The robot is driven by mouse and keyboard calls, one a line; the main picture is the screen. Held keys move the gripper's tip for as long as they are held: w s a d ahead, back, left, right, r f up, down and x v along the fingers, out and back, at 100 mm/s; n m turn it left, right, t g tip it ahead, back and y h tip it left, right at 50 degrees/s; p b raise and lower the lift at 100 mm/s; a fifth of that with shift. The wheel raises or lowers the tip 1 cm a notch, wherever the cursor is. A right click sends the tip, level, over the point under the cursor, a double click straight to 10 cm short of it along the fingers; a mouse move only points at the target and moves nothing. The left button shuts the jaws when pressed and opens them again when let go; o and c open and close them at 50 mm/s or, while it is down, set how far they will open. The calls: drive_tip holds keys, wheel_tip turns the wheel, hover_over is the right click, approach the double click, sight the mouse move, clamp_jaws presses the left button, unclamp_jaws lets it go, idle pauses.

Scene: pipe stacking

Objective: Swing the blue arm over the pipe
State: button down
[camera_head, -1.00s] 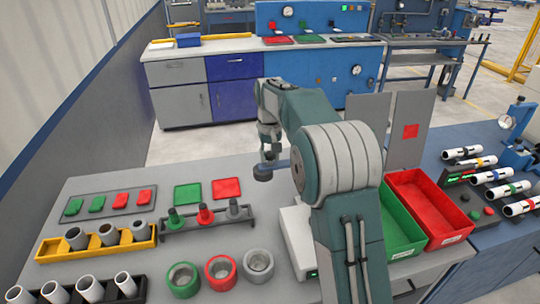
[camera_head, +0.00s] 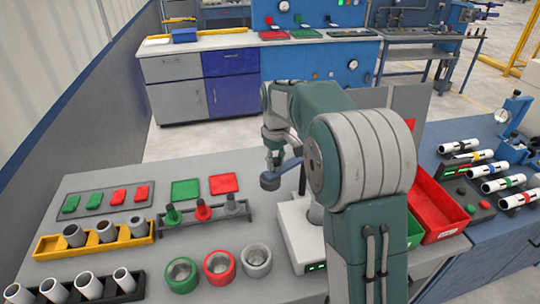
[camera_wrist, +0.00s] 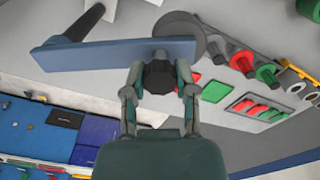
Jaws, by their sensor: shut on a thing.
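The blue arm (camera_wrist: 110,56) is a flat blue bar across the upper wrist view, with a grey disc (camera_wrist: 180,32) by its right part. It also shows in the head view (camera_head: 286,169), left of my arm, ending in a dark round end. My gripper (camera_wrist: 158,85) is shut on the dark knob (camera_wrist: 159,76) of the blue arm. In the head view my gripper (camera_head: 275,155) is small and its fingers are hard to make out.
Several pipes (camera_head: 107,232) stand tilted in the yellow rack (camera_head: 60,247) at left. Red, green and grey rings (camera_head: 219,266) sit left of the station. A red bin (camera_head: 440,207) and a partly hidden green bin (camera_head: 414,232) stand at right.

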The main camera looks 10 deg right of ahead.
drive_tip(key=s+d+n, duration=0.6)
drive_tip(key=d+n, duration=0.5)
drive_tip(key=n, duration=0.2)
drive_tip(key=shift+s, duration=0.4)
drive_tip(key=shift+f, duration=0.1)
drive_tip(key=shift+c, duration=2)
unclamp_jaws()
drive_tip(key=shift+w+d, duration=0.1)
wheel_tip(320, 180, up, 12)
